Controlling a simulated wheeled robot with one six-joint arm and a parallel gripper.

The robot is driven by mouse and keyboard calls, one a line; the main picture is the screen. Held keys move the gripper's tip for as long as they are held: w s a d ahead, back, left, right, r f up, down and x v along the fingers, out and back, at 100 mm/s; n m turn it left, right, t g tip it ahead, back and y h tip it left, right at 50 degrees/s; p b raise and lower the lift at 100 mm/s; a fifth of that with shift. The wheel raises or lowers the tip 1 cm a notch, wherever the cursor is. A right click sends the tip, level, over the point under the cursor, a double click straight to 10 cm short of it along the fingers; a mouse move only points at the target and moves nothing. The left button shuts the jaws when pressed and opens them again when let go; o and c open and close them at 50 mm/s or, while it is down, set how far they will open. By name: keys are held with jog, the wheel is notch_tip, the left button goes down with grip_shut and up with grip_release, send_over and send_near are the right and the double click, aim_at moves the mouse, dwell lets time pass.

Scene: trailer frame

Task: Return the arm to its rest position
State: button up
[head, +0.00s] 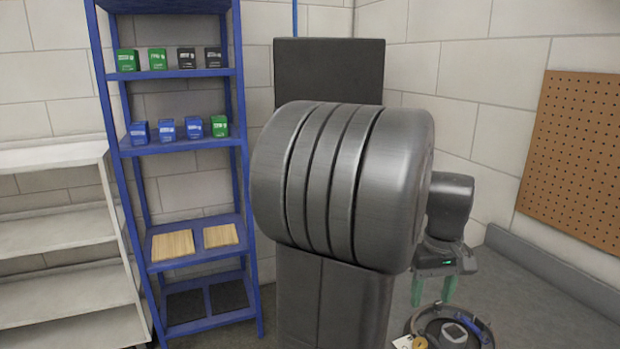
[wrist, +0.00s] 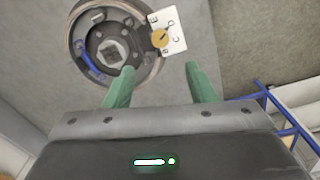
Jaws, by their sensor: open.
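My gripper (head: 433,291) points down at the lower right of the head view, beyond my large grey arm link. Its two green fingers stand apart with nothing held between them. In the wrist view, the fingers of my gripper (wrist: 159,69) are spread open. A round dark fixture with a raised rim (wrist: 157,75) lies ahead of the fingertips; it also shows below the gripper in the head view (head: 411,325). My arm hides much of the middle of the head view.
A blue shelf rack (head: 181,147) holds small green, blue and black boxes and wooden boards. A pale shelf unit (head: 60,235) stands at left. A brown pegboard (head: 577,160) hangs at right. A white lettered card with a yellow disc (wrist: 170,37) lies at the fixture's rim.

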aim_at(421, 343)
notch_tip(421, 343, down, 13)
jog(key=shift+f+b, duration=0.1)
jog(key=shift+b, duration=0.3)
jog(key=shift+m, duration=0.4)
jog(key=m, duration=0.2)
jog(key=m+b, duration=0.1)
jog(key=shift+r+m, duration=0.2)
jog(key=shift+m, duration=0.2)
jog(key=m+b, duration=0.1)
jog(key=m, duration=0.5)
jog(key=m+b, duration=0.2)
jog(key=m, duration=0.3)
jog(key=shift+m, duration=0.3)
jog(key=m+b, duration=0.1)
jog(key=m, duration=0.3)
jog(key=shift+w+m+b, duration=0.1)
jog(key=shift+m+b, duration=0.25)
jog(key=shift+m, duration=0.05)
jog(key=shift+a+r, duration=0.1)
